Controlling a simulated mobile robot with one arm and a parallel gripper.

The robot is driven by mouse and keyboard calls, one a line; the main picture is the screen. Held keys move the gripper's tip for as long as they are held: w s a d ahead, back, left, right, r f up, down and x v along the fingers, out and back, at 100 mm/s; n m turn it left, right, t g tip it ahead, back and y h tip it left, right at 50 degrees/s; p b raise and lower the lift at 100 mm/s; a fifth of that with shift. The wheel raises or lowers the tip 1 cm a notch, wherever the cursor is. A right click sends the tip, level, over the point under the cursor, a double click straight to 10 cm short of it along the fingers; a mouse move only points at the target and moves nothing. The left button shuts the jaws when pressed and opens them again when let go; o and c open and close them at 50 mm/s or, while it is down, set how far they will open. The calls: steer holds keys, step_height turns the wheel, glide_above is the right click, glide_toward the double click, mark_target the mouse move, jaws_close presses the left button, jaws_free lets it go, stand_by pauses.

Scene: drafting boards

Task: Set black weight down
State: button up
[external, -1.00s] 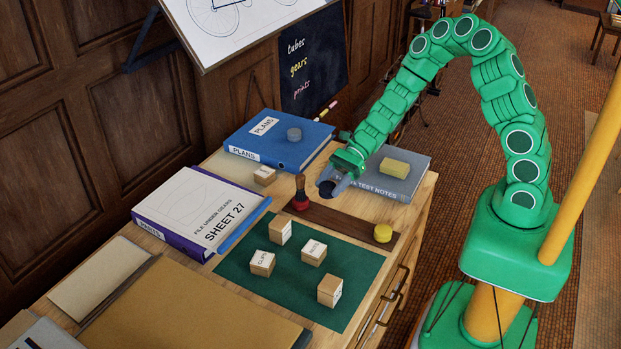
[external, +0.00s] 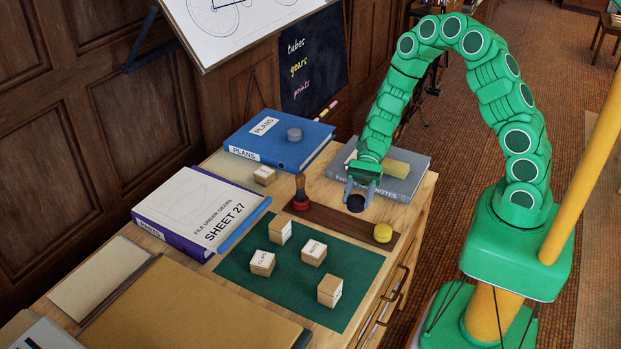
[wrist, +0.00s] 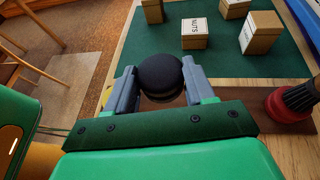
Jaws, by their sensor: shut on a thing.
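The black weight (external: 355,204) is a dark, rounded piece between the fingers of my gripper (external: 359,194). In the wrist view, the gripper is shut on the black weight (wrist: 160,74), with a grey finger on each side. The weight is at the dark brown wooden strip (external: 328,210), between a red stamp with a wooden handle (external: 301,194) and a yellow weight (external: 383,233). I cannot tell whether its underside touches the strip.
A green mat (external: 297,287) with several labelled wooden blocks lies in front of the strip. A grey book (external: 400,184) with a yellow block on it lies behind my gripper. A blue book (external: 296,155) bears a grey weight. The white-covered book (external: 198,210) is at left.

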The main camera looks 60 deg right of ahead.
mark_target(356, 224)
steer(key=shift+f, duration=3.6)
steer(key=shift+f, duration=0.1)
steer(key=o, duration=1.4)
steer(key=shift+o, duration=0.2)
steer(key=v, duration=1.2)
steer(key=shift+s+r, duration=0.1)
steer(key=shift+r, duration=0.1)
